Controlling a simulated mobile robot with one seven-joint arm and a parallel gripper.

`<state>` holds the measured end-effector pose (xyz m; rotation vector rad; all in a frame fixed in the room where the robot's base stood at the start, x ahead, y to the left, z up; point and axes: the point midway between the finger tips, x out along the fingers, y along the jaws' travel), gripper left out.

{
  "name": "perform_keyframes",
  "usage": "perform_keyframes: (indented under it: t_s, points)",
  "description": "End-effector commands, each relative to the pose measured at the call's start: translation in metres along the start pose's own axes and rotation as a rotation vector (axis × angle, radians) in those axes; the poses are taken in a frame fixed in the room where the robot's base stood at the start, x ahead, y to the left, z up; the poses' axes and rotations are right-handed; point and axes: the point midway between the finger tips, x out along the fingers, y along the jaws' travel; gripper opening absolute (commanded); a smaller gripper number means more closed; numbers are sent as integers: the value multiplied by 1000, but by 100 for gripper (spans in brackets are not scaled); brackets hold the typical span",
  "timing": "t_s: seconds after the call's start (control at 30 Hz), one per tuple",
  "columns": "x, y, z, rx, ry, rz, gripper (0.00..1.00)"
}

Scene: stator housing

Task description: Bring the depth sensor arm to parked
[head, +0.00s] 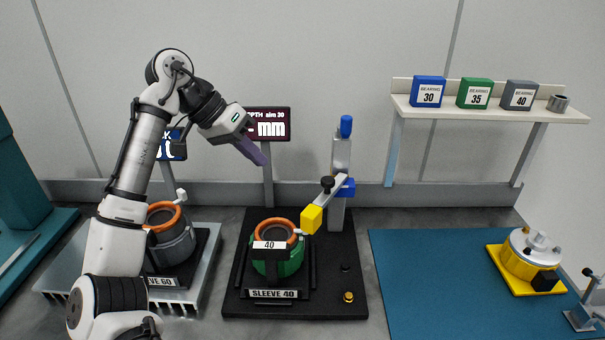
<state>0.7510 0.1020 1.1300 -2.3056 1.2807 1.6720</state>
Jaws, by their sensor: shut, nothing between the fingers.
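The depth sensor arm (325,201) is a light lever with a black knob (327,184) and a yellow block (311,219) at its front end. It is mounted by a blue clamp on a grey post (339,158) with a blue top. The yellow block hangs beside the right rim of the green sleeve housing (277,262) with its copper ring; I cannot tell whether they touch. My gripper (263,160), with purple fingers, is shut and empty in the air, up and left of the sensor arm and in front of the depth display (267,125).
The green housing stands on a black base (345,256) labelled SLEEVE 40. A grey housing (170,237) stands at left, partly behind my arm. A blue mat (432,275) with a yellow fixture (529,255) lies right. A shelf (490,113) holds bearing boxes.

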Motion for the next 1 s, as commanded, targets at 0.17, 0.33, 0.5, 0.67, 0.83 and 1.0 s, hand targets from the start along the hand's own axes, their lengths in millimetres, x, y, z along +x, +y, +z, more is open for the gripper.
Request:
perform_keyframes:
  t_s: [0.17,0.33,0.5,0.67,0.83,1.0]
  points:
    - [7,0,1,-1,-5,2,0]
    - [34,1,1,-1,-6,3,0]
    - [71,1,1,-1,-6,3,0]
    - [102,4,0,0,-5,3,0]
    - [111,26,0,3,-4,0,0]
    - [117,35,1,0,-3,1,0]
